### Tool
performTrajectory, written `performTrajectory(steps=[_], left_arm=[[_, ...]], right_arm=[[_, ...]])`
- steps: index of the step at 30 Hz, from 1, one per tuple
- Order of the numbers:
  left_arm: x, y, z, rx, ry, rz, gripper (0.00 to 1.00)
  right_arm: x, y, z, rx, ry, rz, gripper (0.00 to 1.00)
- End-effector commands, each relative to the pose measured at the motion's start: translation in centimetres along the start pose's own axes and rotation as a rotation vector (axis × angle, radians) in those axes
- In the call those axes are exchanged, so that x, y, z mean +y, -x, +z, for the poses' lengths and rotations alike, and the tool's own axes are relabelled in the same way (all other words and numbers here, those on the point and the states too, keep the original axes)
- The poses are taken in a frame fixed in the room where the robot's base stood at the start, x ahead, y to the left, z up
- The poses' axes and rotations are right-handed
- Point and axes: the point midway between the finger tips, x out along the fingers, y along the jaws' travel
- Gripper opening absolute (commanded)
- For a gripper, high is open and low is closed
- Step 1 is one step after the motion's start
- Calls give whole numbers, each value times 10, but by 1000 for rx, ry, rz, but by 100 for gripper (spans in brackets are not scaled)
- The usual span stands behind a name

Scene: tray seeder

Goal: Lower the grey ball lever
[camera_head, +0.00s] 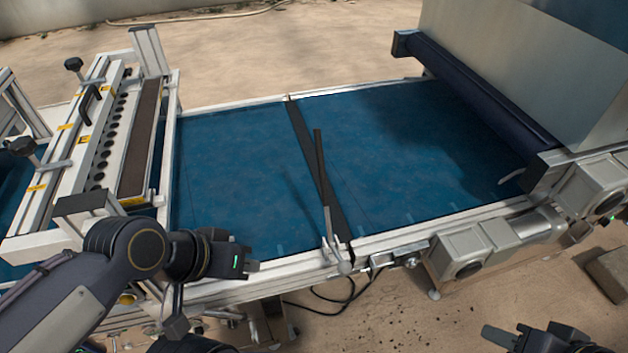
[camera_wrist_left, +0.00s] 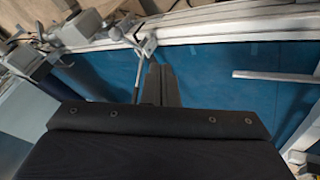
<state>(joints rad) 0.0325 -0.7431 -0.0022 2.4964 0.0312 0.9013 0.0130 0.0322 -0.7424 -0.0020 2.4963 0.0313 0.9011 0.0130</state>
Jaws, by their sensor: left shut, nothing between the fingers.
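The grey ball lever (camera_head: 344,267) is on the near rail of the blue conveyor, at the joint between the two belt sections. Its round grey ball hangs at the near side of the rail, and a thin rod with a dark bar (camera_head: 320,165) stands up from the same pivot. In the left wrist view the lever (camera_wrist_left: 149,45) shows just beyond the fingertips. My left gripper (camera_head: 252,266) is left of the ball, near the rail, apart from it. Its fingers (camera_wrist_left: 161,84) are shut and empty. My right gripper (camera_head: 490,336) is at the bottom right, partly cut off, far from the lever.
The blue belt (camera_head: 230,170) is empty. A seeding unit with a row of holes (camera_head: 104,140) stands at the left. A grey housing with a dark roller (camera_head: 480,90) is at the right. Motor boxes (camera_head: 465,250) and a sensor bracket (camera_head: 398,254) line the near rail.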

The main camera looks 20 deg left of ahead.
Motion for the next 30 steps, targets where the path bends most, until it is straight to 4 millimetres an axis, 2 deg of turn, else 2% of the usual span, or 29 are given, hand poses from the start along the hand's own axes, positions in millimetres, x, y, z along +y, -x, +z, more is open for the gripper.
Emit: performTrajectory(steps=[8,11,14,17,22,27,30], left_arm=[[2,0,-6,-41,-51,-10,0],[7,1,-21,-125,-168,-43,0],[19,-1,-47,-235,-348,-118,0],[41,-8,-80,-325,-547,-232,0],[101,-24,-127,-380,-825,-455,0],[156,-35,-146,-355,-980,-621,0],[173,-37,-150,-339,-1017,-669,0]], right_arm=[[0,0,0,0,0,0,36],[1,-2,1,0,0,0,36],[2,-3,2,0,0,0,36],[2,-5,3,0,0,0,36],[3,-7,4,0,0,0,36],[4,-9,4,0,0,0,36],[4,-9,4,0,0,0,36]])
